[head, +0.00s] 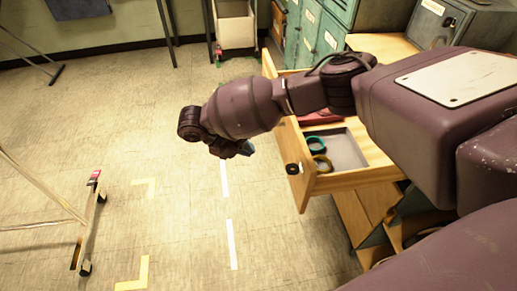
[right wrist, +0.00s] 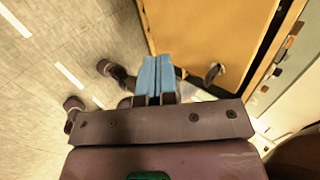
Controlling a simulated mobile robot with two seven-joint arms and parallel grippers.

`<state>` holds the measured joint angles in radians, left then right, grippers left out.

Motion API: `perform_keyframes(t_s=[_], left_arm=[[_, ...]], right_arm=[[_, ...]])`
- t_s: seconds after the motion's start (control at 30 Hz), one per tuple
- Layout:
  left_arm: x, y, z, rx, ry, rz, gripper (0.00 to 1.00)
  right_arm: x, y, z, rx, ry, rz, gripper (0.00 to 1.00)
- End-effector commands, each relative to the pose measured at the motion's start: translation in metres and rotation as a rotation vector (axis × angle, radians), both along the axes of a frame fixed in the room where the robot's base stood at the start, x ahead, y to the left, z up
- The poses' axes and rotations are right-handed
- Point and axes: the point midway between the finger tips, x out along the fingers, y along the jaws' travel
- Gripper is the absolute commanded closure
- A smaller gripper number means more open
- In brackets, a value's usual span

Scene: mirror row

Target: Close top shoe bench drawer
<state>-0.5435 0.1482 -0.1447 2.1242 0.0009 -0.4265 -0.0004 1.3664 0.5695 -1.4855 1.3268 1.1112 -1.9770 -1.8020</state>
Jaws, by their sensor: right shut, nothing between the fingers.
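The top shoe bench drawer (head: 350,180) is pulled out, with its wooden front panel facing left in the head view. A round dark knob (head: 292,169) sits on that front. In the right wrist view the wooden front (right wrist: 215,35) fills the upper right, with a knob (right wrist: 213,73) near its lower edge. My right gripper (head: 246,149) is shut and empty, to the left of the drawer front. Its blue fingertips (right wrist: 157,72) are together beside the panel in the wrist view; I cannot tell whether they touch it. My left gripper is not in view.
The wooden bench (head: 375,215) continues below. Green lockers (head: 318,35) stand behind. A wheeled rack leg (head: 85,235) is at left. The tiled floor between is clear.

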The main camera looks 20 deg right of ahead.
Motion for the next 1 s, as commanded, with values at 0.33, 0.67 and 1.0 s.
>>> perform_keyframes(t_s=[0.33, 0.67, 1.0], left_arm=[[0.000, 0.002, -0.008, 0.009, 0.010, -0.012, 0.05], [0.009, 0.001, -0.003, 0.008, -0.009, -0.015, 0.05], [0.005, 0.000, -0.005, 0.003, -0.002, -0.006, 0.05]], right_arm=[[-0.011, -0.044, -0.044, -0.001, 0.002, -0.002, 1.00], [-0.021, -0.085, -0.058, -0.001, -0.003, -0.001, 1.00], [-0.025, -0.100, -0.059, 0.002, -0.002, 0.000, 1.00]])
